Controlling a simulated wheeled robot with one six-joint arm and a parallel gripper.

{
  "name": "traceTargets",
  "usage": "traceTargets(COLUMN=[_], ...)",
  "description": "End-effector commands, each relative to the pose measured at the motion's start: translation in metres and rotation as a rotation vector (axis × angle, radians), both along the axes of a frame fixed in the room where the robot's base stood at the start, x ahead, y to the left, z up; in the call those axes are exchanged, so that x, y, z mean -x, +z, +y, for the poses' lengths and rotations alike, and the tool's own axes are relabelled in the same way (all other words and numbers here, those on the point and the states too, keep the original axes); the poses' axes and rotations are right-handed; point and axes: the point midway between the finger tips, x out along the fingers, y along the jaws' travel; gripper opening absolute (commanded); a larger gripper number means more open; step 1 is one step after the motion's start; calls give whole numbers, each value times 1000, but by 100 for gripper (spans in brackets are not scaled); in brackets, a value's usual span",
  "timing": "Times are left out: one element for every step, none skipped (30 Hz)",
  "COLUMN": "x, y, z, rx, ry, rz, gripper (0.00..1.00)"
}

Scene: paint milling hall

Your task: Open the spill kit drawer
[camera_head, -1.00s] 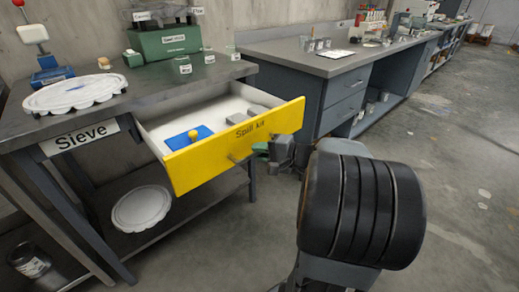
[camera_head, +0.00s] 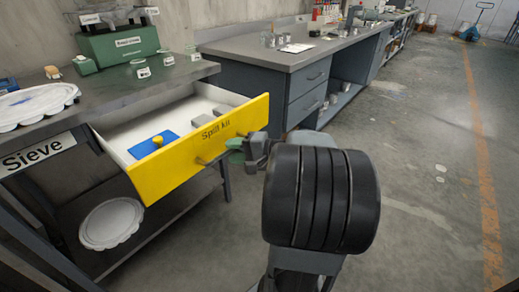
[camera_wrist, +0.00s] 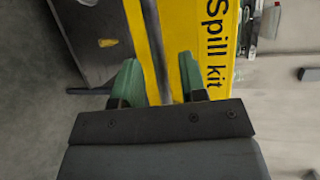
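The spill kit drawer (camera_head: 190,152) has a yellow front lettered "Spill kit" and stands pulled out from under the sieve bench. Its white inside shows a blue item with a yellow knob (camera_head: 158,141) and grey blocks (camera_head: 203,118). A grey handle (camera_head: 210,161) is on the front. My gripper (camera_head: 256,147) is just right of the front, partly hidden by my arm. In the wrist view, its green fingers (camera_wrist: 160,82) are wide apart before the yellow front (camera_wrist: 210,45). A grey bar, apparently the handle (camera_wrist: 152,40), lines up between them; contact is not clear.
The bench top (camera_head: 120,98) carries a green machine (camera_head: 118,47) and a white lobed tray (camera_head: 35,104). Another lobed tray (camera_head: 111,223) lies on the lower shelf. A grey counter (camera_head: 290,62) stands behind. The floor (camera_head: 430,190) at the right is open.

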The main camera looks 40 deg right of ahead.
Motion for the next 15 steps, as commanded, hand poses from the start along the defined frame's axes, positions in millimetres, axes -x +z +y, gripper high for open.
traceTargets(x=[8,13,20,26,31,38,43,48,54,58,62,68,72,75,79], y=[4,6,7,9,10,11,12,13,15,16,16,17,18,19,20], z=[-7,-10,-15,-19,-22,-27,-30,-33,-37,-41,-43,-47,-49,-51,-54], rx=[1,1,1,1,0,1,0,1,-1,0,0,0,0,0,1], ry=[-7,-7,-7,-8,-7,-7,-7,-7,-6,-6,-5,-5,-5,-4,-4], rz=[0,0,0,0,-1,0,-1,1,0,1,0,0,0,0,0], gripper=[39,39,39,39,39,39,39,39,39,39,39,39,39,39,39])
